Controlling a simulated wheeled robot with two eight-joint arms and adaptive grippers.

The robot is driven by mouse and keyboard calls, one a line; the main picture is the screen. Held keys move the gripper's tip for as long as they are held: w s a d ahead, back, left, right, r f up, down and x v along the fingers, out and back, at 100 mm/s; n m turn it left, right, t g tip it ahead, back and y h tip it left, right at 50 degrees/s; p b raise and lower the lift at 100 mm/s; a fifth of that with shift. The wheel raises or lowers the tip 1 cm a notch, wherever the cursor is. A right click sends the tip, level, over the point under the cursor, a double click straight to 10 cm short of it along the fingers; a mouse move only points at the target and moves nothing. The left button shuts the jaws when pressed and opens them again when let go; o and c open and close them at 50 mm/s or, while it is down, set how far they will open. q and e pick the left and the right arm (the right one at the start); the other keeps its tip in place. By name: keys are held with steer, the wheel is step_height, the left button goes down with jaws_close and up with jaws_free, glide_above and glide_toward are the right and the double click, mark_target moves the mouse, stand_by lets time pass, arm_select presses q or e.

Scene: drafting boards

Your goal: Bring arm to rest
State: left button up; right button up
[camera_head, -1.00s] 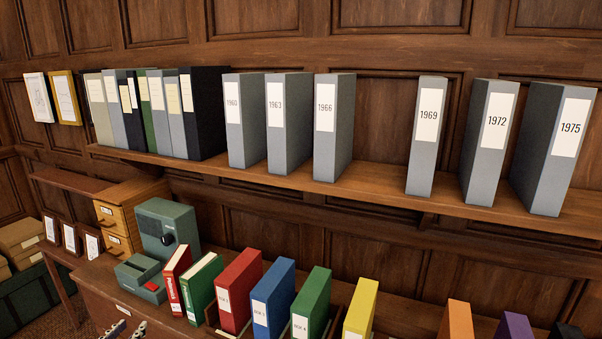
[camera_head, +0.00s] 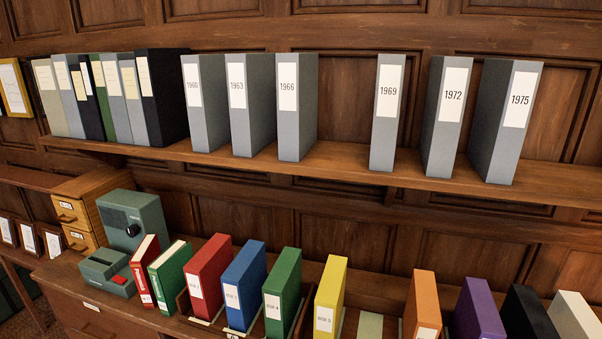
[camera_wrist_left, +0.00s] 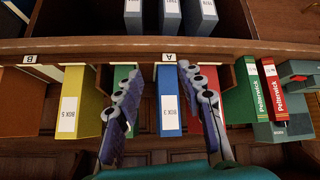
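Only my left gripper (camera_wrist_left: 158,70) shows, in the left wrist view, which pictures the shelf upside down. Its two fingers are apart and nothing is held between them. The blue box (camera_wrist_left: 168,100) appears between the fingers in that view, but I cannot tell how near it is. The green box (camera_wrist_left: 128,74) is partly hidden behind one finger and the red box (camera_wrist_left: 207,80) behind the other. No arm or gripper shows in the head view. My right gripper is out of view.
Grey binders, such as 1969 (camera_head: 386,115), stand on the upper shelf (camera_head: 340,165), with a gap between 1966 (camera_head: 297,110) and 1969. Below stand coloured boxes, including yellow (camera_head: 331,290), orange (camera_head: 424,300) and purple (camera_head: 478,308). A green device (camera_head: 134,220) stands at left.

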arm_select(q)
steer(key=s+d+f+g+y, duration=0.1)
steer(key=s+d, duration=0.2)
steer(key=s, duration=0.3)
steer(key=shift+f, duration=0.15)
steer(key=shift+s+d, duration=0.1)
stand_by(0.5)
